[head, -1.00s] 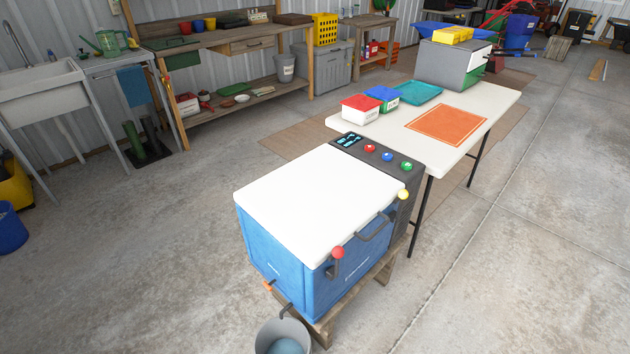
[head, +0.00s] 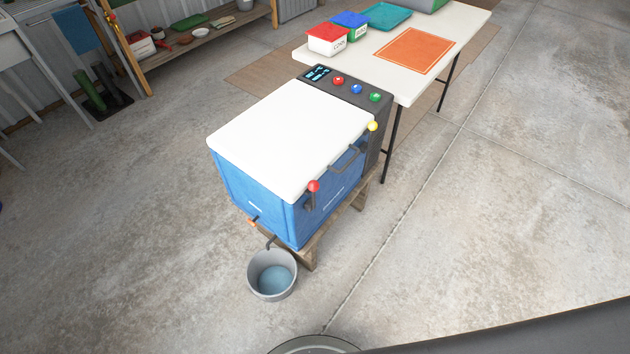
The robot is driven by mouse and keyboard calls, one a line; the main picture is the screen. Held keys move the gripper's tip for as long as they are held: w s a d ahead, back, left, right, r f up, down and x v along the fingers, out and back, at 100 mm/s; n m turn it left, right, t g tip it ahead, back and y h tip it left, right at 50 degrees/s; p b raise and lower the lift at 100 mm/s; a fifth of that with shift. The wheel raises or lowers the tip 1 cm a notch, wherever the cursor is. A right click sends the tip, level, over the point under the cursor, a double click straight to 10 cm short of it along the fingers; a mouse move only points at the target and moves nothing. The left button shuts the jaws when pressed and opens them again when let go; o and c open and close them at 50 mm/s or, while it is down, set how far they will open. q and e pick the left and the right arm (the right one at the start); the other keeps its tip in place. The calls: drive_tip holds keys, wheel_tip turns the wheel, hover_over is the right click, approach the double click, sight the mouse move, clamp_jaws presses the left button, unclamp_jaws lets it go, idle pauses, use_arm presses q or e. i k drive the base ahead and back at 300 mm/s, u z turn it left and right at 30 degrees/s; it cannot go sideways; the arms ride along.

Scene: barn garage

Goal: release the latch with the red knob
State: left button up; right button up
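The red knob (head: 313,186) sits on a dark latch at the front edge of a blue cooler (head: 250,195) with a white lid (head: 290,135). The lid lies closed on the box. A yellow knob (head: 373,126) marks a second latch farther right along the same edge, and a dark handle (head: 346,160) lies between the two. Neither of my grippers shows in the head view.
A grey bucket (head: 272,275) stands on the floor by the cooler's front corner. The cooler rests on a wooden stand (head: 306,259) beside a dark button panel (head: 348,88). A white table (head: 455,30) with boxes stands behind. Concrete floor is clear at right and left.

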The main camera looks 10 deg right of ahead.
sight(313, 186)
drive_tip(key=z, duration=0.05)
drive_tip(key=k, duration=0.5)
drive_tip(key=u, duration=1.65)
drive_tip(key=i, duration=1.05)
drive_tip(key=z, duration=2)
